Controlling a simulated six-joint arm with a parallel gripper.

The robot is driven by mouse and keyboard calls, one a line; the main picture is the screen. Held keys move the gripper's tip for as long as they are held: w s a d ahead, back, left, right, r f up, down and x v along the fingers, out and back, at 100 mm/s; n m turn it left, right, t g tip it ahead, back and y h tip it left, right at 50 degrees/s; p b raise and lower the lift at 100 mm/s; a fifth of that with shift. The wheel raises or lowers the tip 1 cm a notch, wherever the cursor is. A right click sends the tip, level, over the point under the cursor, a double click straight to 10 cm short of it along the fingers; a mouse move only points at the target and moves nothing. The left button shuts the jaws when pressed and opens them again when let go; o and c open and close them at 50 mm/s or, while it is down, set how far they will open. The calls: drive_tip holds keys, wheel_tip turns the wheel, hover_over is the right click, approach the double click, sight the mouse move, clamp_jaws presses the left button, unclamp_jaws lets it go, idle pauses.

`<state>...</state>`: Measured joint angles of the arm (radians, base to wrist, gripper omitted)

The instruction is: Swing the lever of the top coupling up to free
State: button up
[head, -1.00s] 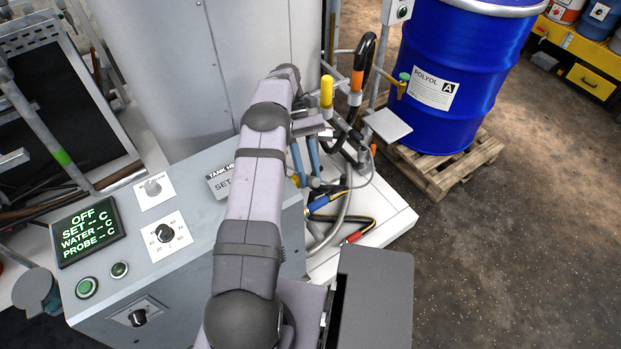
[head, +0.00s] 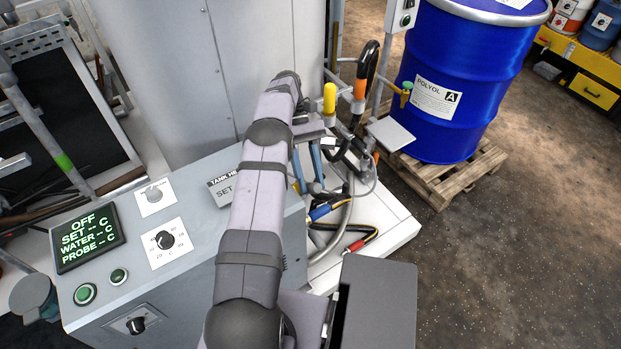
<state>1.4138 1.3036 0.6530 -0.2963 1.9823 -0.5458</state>
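My gripper (head: 310,180) points down behind the panel's far edge, its two blue-grey fingers apart with a gap between them. A yellow upright handle (head: 329,98) stands just right of and above the gripper. It looks like a lever grip, but I cannot tell which coupling it belongs to. Dark coupling parts (head: 345,145) sit below and right of it, partly hidden by my gripper. A black hose with an orange band (head: 360,88) arches beside them. I see no clear contact between my fingers and any lever.
A blue drum (head: 437,100) stands on a wooden pallet (head: 440,183) at the right. Red, blue and yellow-marked hoses (head: 355,238) lie on the white base (head: 395,225). A grey control panel (head: 190,280) is in front at the left. The floor at the right is clear.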

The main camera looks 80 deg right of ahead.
drive_tip(key=shift+r, duration=0.5)
wheel_tip(320, 180, up, 9)
drive_tip(key=p, duration=0.8)
